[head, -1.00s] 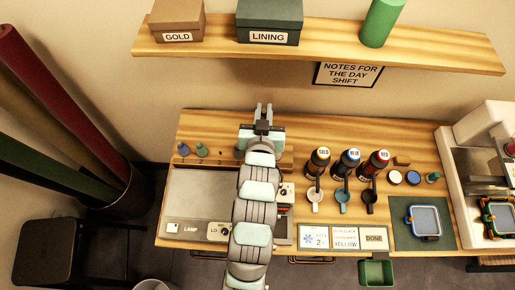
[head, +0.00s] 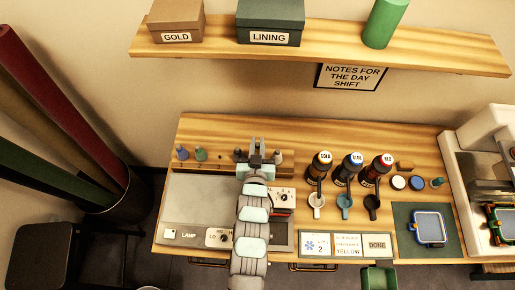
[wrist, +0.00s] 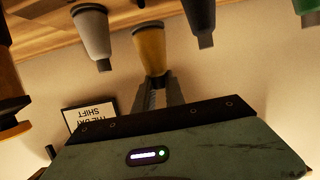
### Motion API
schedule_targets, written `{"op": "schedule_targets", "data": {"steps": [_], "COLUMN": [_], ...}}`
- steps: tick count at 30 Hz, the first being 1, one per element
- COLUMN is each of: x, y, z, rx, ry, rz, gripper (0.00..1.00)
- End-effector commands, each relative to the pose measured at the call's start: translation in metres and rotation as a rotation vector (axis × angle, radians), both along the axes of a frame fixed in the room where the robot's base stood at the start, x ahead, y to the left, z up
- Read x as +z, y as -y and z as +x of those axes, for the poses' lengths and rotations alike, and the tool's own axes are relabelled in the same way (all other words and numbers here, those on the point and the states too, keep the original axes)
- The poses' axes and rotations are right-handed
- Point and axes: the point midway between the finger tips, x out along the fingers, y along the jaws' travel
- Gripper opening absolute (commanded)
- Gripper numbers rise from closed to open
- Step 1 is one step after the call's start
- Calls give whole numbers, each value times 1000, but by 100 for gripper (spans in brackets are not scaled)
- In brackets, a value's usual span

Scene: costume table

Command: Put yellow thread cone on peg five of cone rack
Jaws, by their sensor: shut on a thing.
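The yellow thread cone (wrist: 150,47) stands narrow end toward my gripper (wrist: 158,90) in the upside-down wrist view, its tip between the closed fingers. My gripper (head: 257,147) hides the cone in the head view. The cone is in line between a grey cone (wrist: 93,33) and a dark cone (wrist: 201,20), over the cone rack (head: 222,167). A small dark piece shows past its wide end, and I cannot tell whether a peg is inside it. The grey cone (head: 277,157) and dark cone (head: 238,155) also show in the head view.
A blue cone (head: 182,153) and a green cone (head: 200,154) stand at the rack's left, with a gap right of the green one. Gold, blue and red bottles (head: 319,165) stand right of the rack. A shelf (head: 340,45) hangs above behind.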

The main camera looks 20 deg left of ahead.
Motion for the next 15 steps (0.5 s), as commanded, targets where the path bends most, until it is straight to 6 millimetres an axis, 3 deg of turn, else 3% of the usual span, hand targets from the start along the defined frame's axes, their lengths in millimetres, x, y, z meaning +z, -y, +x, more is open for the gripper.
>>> {"op": "schedule_targets", "data": {"steps": [8,15], "x": [-33,-35], "y": [0,0], "z": [0,0], "rx": [0,0], "ry": [-5,-1], "rz": [-2,0], "gripper": [0,0]}}
